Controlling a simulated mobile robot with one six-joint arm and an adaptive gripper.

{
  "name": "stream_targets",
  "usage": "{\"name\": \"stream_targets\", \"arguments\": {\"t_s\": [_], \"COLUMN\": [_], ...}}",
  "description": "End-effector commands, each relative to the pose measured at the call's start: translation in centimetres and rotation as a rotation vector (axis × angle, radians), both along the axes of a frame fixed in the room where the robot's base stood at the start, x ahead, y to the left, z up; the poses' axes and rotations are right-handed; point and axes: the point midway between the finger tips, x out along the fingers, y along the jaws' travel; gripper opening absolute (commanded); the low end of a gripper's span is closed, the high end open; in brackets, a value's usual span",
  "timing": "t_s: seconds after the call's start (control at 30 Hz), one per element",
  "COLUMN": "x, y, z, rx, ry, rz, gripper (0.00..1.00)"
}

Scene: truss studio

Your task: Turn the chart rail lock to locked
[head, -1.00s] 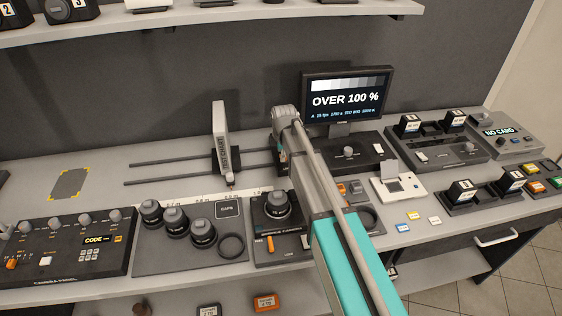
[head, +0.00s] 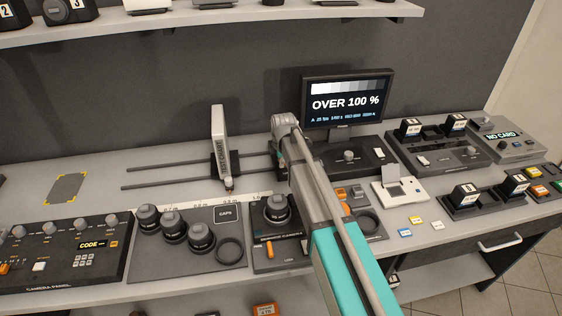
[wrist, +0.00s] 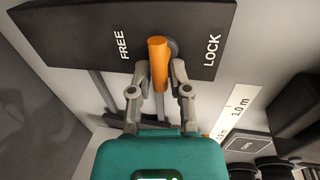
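The chart rail lock in the wrist view is an orange lever (wrist: 158,62) on a dark block (wrist: 85,30) lettered FREE and LOCK. The lever's free end points towards my gripper, and its base is at a round grey pivot between the two words. My gripper (wrist: 159,72) is open, with one finger on each side of the lever; a gap shows on both sides. In the head view my arm hides the lever and my fingertips. The chart (head: 219,145) stands upright on the rails (head: 160,178), left of my arm.
A monitor (head: 346,98) reading OVER 100 % stands behind my arm. Lenses (head: 173,226) sit on a dark mat at the front, beside a camera mount (head: 278,213). A white card device (head: 400,190) and card trays are to the right.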

Motion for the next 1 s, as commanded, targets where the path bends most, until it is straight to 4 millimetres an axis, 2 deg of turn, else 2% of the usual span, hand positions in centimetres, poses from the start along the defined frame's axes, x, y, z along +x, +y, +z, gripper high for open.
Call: {"name": "stream_targets", "arguments": {"t_s": [0.03, 0.07, 0.1, 0.57, 0.77, 1.0], "x": [0.0, 0.0, 0.0, 0.04, 0.19, 0.48], "y": [-0.01, -0.01, -0.01, 0.0, 0.02, 0.01], "z": [0.0, 0.0, 0.0, -0.01, -0.01, -0.02], "rx": [0.0, 0.0, 0.0, 0.0, -0.001, -0.002], "ry": [0.0, 0.0, 0.0, 0.0, 0.001, 0.0], "rz": [0.0, 0.0, 0.0, -0.032, -0.112, -0.286], "gripper": [0.06, 0.0, 0.0, 0.0, 0.0, 0.0]}}
